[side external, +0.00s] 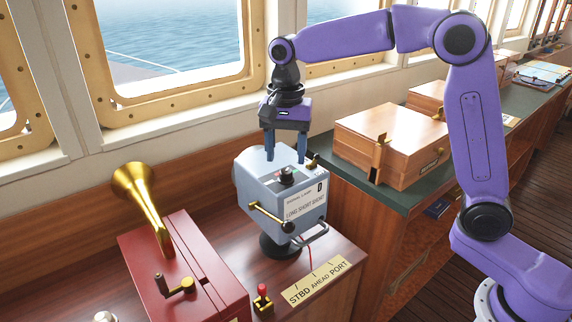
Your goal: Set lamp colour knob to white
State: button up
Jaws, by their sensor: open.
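The signal lamp (262,200) is a grey-blue box on a dark round foot, standing on the wooden desk. The lamp colour knob (287,173) is a small dark knob on its top, with small red and green marks beside it. I cannot read which colour the knob points to. My gripper (286,158) points down over the lamp top. Its two blue fingers are apart, one on each side above the knob. I cannot tell whether they touch the knob. A brass lever (268,216) with a dark ball end sticks out of the lamp's front.
A red box with a brass horn (142,200) and crank stands at the left. A small red-topped brass switch (262,298) and a "STBD AHEAD PORT" plate (314,282) are in front. A wooden box (392,142) sits on the green counter at the right. Windows line the back.

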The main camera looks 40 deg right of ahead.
aim_at(286, 171)
jog(key=shift+f, duration=1.9)
jog(key=shift+c, duration=0.4)
grip_shut()
jog(key=c, duration=1)
grip_release()
